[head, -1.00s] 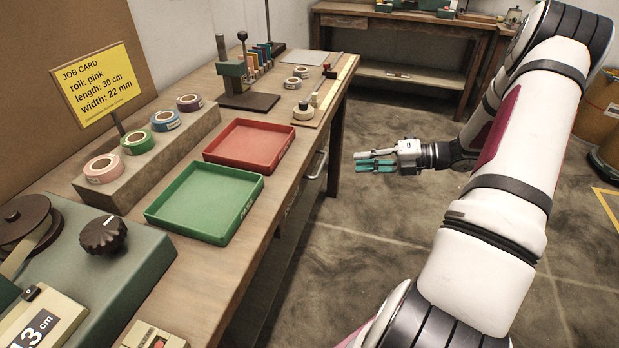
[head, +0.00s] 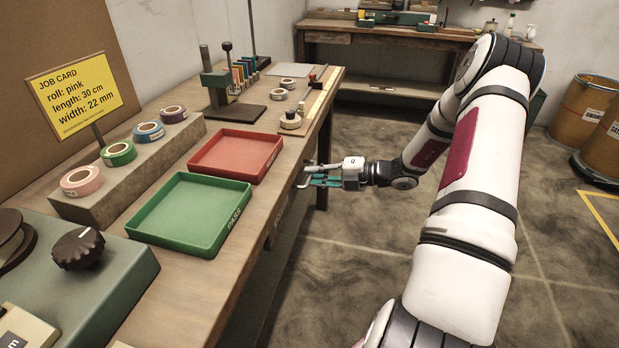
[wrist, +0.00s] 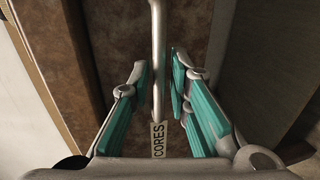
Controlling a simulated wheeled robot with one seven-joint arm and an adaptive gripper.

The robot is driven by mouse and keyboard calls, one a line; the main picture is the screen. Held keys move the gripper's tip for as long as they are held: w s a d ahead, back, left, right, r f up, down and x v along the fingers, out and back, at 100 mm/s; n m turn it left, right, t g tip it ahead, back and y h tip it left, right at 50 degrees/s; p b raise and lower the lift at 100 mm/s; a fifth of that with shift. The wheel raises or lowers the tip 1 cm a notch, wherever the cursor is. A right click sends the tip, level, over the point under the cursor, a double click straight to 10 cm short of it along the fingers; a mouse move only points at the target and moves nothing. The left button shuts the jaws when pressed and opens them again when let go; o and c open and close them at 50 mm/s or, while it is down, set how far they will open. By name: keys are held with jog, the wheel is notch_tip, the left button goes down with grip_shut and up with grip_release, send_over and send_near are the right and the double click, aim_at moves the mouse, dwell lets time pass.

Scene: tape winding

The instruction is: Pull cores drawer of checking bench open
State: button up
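The cores drawer front (wrist: 190,20) is a brown panel in the wrist view, with a "CORES" label (wrist: 158,140) below its metal bar handle (wrist: 158,60). It sits in the front of the wooden checking bench (head: 180,290). In the head view my gripper (head: 310,174) is at the bench's front edge and largely hides the handle. The wrist view shows my gripper (wrist: 160,78) with its teal-padded fingers on either side of the handle bar. The fingers are apart, with narrow gaps to the bar. The drawer looks shut.
A green tray (head: 190,215) and a red tray (head: 236,155) lie on the bench above. Tape rolls stand on a block (head: 130,175) behind them. The floor (head: 370,260) right of the bench is clear. Another bench (head: 390,32) stands at the back.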

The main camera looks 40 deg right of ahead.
jog(key=shift+w+a+f, duration=0.15)
jog(key=shift+w+a, duration=0.25)
jog(key=shift+w, duration=0.2)
grip_shut()
jog(key=f+p+v, duration=0.2)
jog(key=v, duration=1)
jog(key=s+f+p+v, duration=0.1)
jog(key=f+p+v, duration=0.2)
jog(key=v, duration=1)
jog(key=shift+s+d+f, duration=0.2)
jog(key=shift+s+d, duration=0.05)
jog(key=shift+d, duration=0.25)
grip_release()
